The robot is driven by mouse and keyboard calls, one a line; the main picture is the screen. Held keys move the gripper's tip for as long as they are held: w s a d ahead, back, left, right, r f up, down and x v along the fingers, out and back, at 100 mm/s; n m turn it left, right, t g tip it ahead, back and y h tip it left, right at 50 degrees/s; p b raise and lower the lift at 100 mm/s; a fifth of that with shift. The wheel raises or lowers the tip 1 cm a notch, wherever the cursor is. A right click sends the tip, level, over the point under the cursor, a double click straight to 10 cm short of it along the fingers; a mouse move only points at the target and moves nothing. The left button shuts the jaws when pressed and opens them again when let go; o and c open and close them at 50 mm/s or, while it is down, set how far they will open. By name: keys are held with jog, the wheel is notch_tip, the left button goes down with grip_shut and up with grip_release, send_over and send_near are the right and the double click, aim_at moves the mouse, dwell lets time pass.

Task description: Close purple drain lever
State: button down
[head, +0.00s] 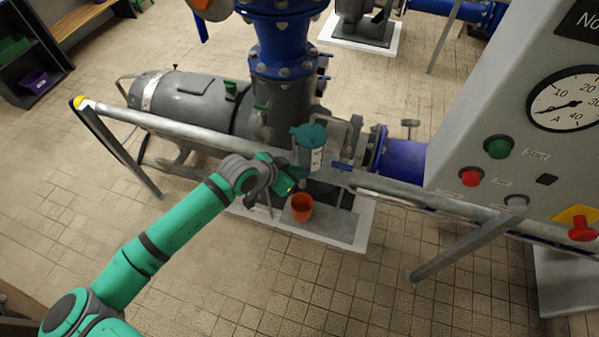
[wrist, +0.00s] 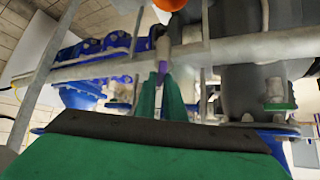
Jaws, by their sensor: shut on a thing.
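The purple drain lever (wrist: 162,68) shows in the wrist view as a small purple piece at the tips of my green fingers. My gripper (wrist: 163,84) is shut on it; the fingers stand close together with the lever between their tips. In the head view my gripper (head: 292,186) reaches over the rail beside the grey pump, just below a clear cup with a teal lid (head: 310,148). I cannot make out the lever in the head view. The wrist view does not show clearly how far the lever is turned.
An orange cup (head: 302,207) stands on the pump's plinth (head: 335,228), close below my gripper. A grey metal rail (head: 205,134) runs in front of the pump (head: 195,98), under my arm. A control panel (head: 530,130) stands at the right. The tiled floor in front is clear.

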jog(key=m+g, duration=0.2)
jog(key=m, duration=0.1)
jog(key=w+m+g+h, duration=0.1)
jog(key=m+g, duration=0.2)
jog(key=m, duration=0.1)
jog(key=m+g+h, duration=0.1)
jog(key=m+g, duration=0.2)
jog(key=m, duration=0.1)
jog(key=shift+w+a+f, duration=0.1)
jog(key=shift+w+a, duration=0.05)
jog(key=shift+a, duration=0.05)
jog(key=shift+m, duration=0.3)
jog(key=c, duration=1.8)
grip_release()
jog(key=shift+c, duration=0.2)
